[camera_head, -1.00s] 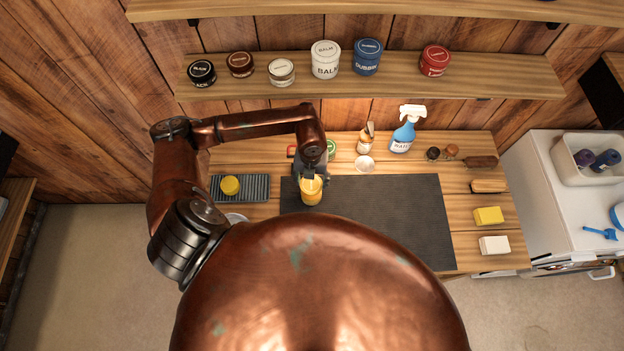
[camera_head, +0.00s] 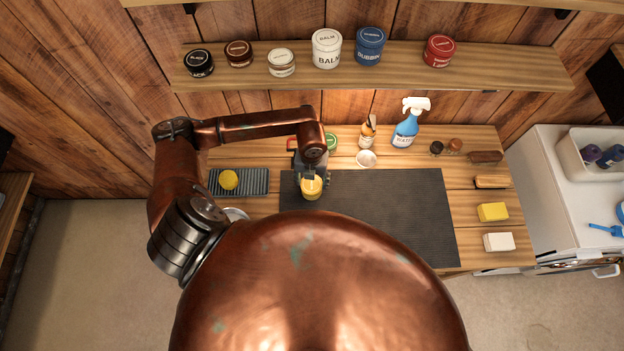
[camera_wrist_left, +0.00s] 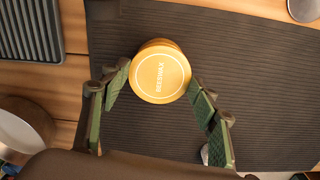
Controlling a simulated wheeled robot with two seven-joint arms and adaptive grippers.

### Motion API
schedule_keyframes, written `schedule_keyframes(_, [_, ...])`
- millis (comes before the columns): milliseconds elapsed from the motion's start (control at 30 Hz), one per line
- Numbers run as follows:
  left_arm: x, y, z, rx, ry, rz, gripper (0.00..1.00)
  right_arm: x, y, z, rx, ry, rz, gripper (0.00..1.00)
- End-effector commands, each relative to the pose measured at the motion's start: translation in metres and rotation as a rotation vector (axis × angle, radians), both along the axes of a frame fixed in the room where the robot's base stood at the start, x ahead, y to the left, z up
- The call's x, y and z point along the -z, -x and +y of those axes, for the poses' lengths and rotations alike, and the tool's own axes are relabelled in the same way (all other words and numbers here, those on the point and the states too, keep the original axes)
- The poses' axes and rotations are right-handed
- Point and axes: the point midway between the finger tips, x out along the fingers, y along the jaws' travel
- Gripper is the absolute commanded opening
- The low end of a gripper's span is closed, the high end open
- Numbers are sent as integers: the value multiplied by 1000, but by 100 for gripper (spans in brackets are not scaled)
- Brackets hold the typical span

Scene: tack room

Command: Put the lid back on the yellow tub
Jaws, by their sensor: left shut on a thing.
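The yellow tub (camera_head: 312,196) stands on the dark ribbed mat, near its left end. Its round yellow lid (camera_wrist_left: 161,76), marked BEESWAX, is over the tub in the left wrist view, with a strip of yellow wall showing behind its far edge. My left gripper (camera_wrist_left: 160,84) is shut on the lid, one finger on each side. In the head view the gripper (camera_head: 309,178) reaches down over the tub from behind. I cannot tell if the lid is fully seated. My right gripper is not in view.
A grey ribbed tray (camera_head: 256,181) with a round yellow thing (camera_head: 229,180) lies left of the mat (camera_head: 390,215). The mat's right part is clear.

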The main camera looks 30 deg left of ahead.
Motion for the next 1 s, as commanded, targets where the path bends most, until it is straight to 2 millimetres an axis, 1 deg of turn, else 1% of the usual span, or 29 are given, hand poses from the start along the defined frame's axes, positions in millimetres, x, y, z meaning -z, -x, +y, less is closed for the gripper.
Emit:
schedule_keyframes(133, [5, 0, 0, 0, 0, 1, 45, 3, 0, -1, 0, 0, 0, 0])
schedule_keyframes(467, [6, 0, 0, 0, 0, 0, 45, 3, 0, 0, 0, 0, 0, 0])
schedule_keyframes(500, [6, 0, 0, 0, 0, 0, 58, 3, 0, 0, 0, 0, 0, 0])
schedule_keyframes(733, [6, 0, 0, 0, 0, 0, 74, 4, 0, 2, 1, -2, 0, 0])
schedule_keyframes(767, [6, 0, 0, 0, 0, 0, 76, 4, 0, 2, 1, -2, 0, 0])
schedule_keyframes(1000, [6, 0, 0, 0, 0, 0, 76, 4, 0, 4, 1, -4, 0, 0])
